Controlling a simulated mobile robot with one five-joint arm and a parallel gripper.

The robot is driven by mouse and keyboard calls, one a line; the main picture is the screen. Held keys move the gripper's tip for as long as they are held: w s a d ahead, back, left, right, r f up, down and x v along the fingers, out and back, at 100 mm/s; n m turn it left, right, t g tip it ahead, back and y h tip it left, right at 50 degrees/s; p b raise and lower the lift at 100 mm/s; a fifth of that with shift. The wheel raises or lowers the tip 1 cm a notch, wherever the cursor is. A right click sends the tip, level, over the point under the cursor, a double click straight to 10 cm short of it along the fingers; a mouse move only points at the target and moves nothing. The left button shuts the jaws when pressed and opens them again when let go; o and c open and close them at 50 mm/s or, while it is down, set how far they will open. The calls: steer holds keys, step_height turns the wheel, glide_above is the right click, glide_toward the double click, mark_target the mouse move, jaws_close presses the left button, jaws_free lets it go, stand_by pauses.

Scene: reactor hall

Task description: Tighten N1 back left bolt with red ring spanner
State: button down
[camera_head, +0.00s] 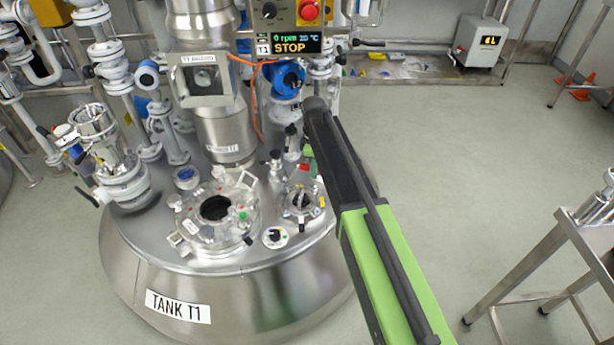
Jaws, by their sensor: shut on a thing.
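My green and black arm reaches in from the lower right over the tank lid, and its far end hides part of the lid. My gripper (309,160) shows only in small part beside the arm, above the small flanged nozzle (301,201). A small red piece (304,168) shows at the gripper; it looks like part of the red ring spanner, but its ring and shape cannot be made out. The small nozzle has a ring of fittings around a dark centre. Its label is too small to read, so I cannot tell whether it is N1. No single bolt is clear.
Tank T1 (180,306) carries a larger open port (215,208), a tall steel column (229,135), a glass-topped fitting (97,127) and white pipes at left. The control box (287,44) reads STOP. A steel stand (560,230) is at right. Floor between is clear.

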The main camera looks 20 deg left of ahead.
step_height(320, 180, down, 6)
steer(key=b, duration=0.5)
steer(key=shift+s+b, duration=0.1)
steer(key=shift+b, duration=0.3)
steer(key=shift+s+r+m+p, duration=0.35)
steer(key=shift+s+m, duration=0.15)
steer(key=shift+s, duration=0.1)
steer(key=shift+s+r+m+p, duration=0.25)
steer(key=shift+s+r+m, duration=0.1)
steer(key=shift+s+m, duration=0.2)
steer(key=s+a+m, duration=0.1)
steer(key=s+m, duration=0.1)
steer(key=s+a+m, duration=0.1)
steer(key=s+m, duration=0.1)
steer(key=s+a+m, duration=0.1)
steer(key=m, duration=0.1)
steer(key=shift+s+a+m, duration=0.2)
steer(key=shift+s+m, duration=0.15)
steer(key=shift+s, duration=0.05)
steer(key=s+a+m, duration=0.3)
steer(key=a+m, duration=0.4)
steer(key=m, duration=0.1)
steer(key=shift+g, duration=0.4)
steer(key=r+p, duration=0.4)
steer(key=shift+d+r, duration=0.2)
